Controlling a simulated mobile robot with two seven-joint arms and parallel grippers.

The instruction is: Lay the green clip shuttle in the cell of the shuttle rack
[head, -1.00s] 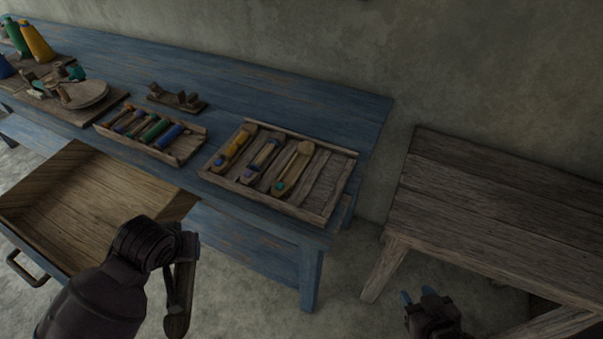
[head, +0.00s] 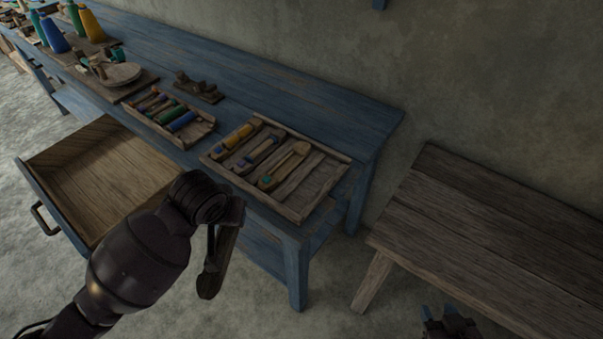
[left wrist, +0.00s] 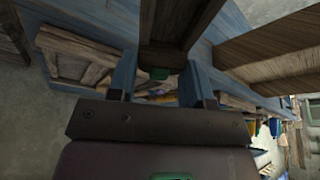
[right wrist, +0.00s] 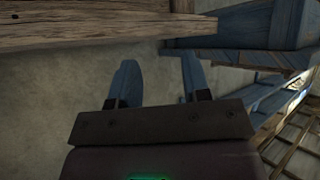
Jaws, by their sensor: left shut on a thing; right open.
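The green clip shuttle (head: 217,265), a dark wooden piece, hangs from my left gripper (head: 213,238) in front of the bench. In the left wrist view, the shuttle (left wrist: 176,25) sits between the blue fingers of my left gripper (left wrist: 162,84), with a green patch showing at its near end. The shuttle rack (head: 316,206) is a wooden tray on the blue bench. Shuttles lie in its left cells; the cells to the right are bare. The shuttle is apart from the rack, to its lower left. My right gripper (head: 440,313) is open and empty near the stool.
A smaller tray of coloured bobbins (head: 199,130) stands left of the rack. An open drawer (head: 95,180) juts out below the bench (head: 330,105). A wooden stool or low table (head: 490,235) stands at the right. The bench behind the rack is clear.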

